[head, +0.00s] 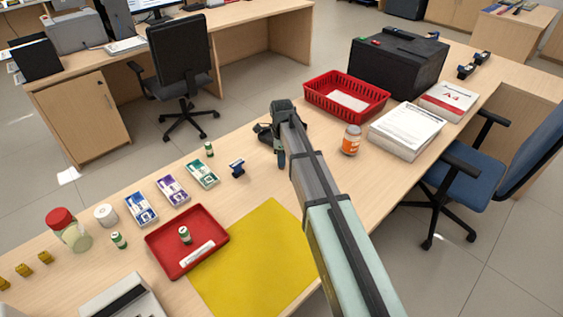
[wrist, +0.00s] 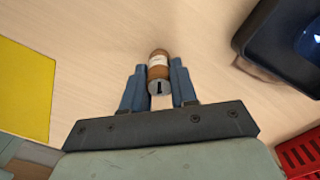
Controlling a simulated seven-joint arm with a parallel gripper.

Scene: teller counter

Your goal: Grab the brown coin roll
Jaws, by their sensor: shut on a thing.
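The brown coin roll (wrist: 158,64) shows in the wrist view between the two blue fingers of my gripper (wrist: 159,84). It has a pale label band and a grey end face turned to the camera. My gripper is shut on it, with a finger against each side. In the head view my gripper (head: 281,160) is over the middle of the counter, and I cannot make out the roll there. The gap between roll and counter is hard to judge.
A black device (head: 264,132) stands close behind my gripper. A red basket (head: 318,101), an orange-labelled jar (head: 351,140) and paper stacks (head: 405,128) are to the right. A red tray (head: 160,243), yellow mat (head: 245,260), banknote bundles (head: 172,189) and green rolls (head: 209,149) are left.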

